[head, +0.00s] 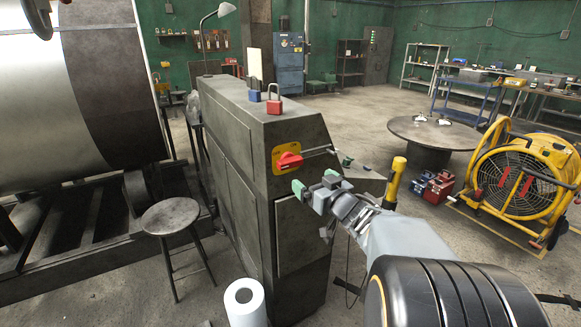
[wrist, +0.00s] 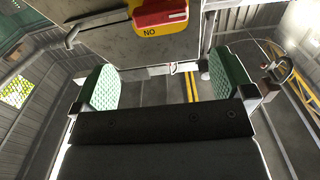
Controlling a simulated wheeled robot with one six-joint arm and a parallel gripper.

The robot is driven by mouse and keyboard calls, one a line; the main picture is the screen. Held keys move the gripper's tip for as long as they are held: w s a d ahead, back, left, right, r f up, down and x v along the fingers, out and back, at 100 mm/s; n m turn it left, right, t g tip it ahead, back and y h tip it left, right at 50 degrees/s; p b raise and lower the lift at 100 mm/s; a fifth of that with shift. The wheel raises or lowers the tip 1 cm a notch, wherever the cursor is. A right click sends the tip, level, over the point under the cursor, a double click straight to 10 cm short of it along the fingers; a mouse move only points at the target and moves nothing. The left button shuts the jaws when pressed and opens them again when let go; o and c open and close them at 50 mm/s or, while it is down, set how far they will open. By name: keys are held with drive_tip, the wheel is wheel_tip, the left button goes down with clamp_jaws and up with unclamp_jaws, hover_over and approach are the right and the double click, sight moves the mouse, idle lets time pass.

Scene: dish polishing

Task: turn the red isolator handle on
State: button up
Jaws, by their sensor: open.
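The red isolator handle (head: 289,161) sits on a yellow plate (head: 280,152) on the end face of a dark grey cabinet. It lies roughly level, slightly tilted. In the wrist view the red handle (wrist: 160,14) is at the top edge, partly cut off, with lettering on the yellow plate (wrist: 148,31) that reads "NO" in this view. My gripper (head: 322,175) is open, with its green pads wide apart. It is in front of the cabinet, lower and to the right of the handle, and apart from it. In the wrist view my gripper (wrist: 160,83) has nothing between its pads.
A stool (head: 170,217) and a white paper roll (head: 244,302) are left and front. A yellow post (head: 395,182) and yellow fan (head: 515,182) are right.

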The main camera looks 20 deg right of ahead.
sight(293, 164)
drive_tip(key=w, duration=0.4)
drive_tip(key=w+a, duration=0.1)
drive_tip(key=w, duration=0.7)
drive_tip(key=shift+w+a, duration=0.25)
drive_tip(key=shift+w, duration=0.1)
drive_tip(key=shift+c, duration=0.4)
drive_tip(key=c, duration=0.6)
